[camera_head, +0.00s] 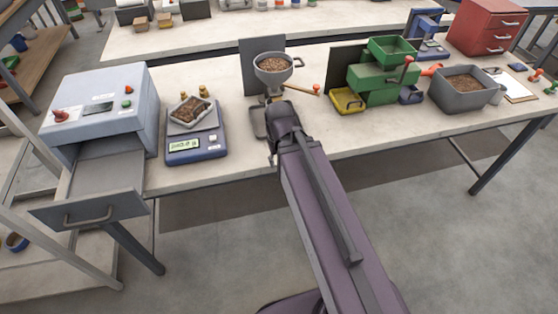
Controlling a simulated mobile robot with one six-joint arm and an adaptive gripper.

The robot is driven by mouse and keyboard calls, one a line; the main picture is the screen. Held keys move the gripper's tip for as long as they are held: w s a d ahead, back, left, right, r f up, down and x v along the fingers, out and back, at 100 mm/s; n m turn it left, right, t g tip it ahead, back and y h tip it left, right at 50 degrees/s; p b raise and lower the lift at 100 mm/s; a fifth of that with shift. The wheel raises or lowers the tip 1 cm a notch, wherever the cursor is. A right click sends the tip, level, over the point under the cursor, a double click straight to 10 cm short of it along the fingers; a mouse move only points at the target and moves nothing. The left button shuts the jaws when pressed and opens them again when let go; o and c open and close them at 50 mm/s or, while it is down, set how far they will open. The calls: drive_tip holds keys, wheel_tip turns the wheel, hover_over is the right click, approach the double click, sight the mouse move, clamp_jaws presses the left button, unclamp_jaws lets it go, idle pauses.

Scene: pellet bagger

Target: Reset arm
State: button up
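My purple-grey arm reaches up from the bottom of the head view toward the front edge of the bench. It ends in a dark joint in front of the hopper stand. No gripper fingers can be made out; they are hidden behind my arm or out of view. Near the arm's dark end stands a grey hopper (273,68) filled with brown pellets, with an orange-knobbed lever at its right. A grey tray (259,122) sits below it, partly covered by my arm. I cannot tell whether the arm touches anything.
At left, a grey machine (103,107) has its front drawer (94,190) pulled out past the bench edge. A blue scale (196,146) carries a pellet-filled tray (191,112). At right are a green device (381,82), a grey pellet bin (465,97) and a red drawer cabinet (486,27).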

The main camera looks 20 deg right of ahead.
wheel_tip(320, 180, up, 2)
drive_tip(key=shift+r+p, duration=0.1)
drive_tip(key=shift+p, duration=1)
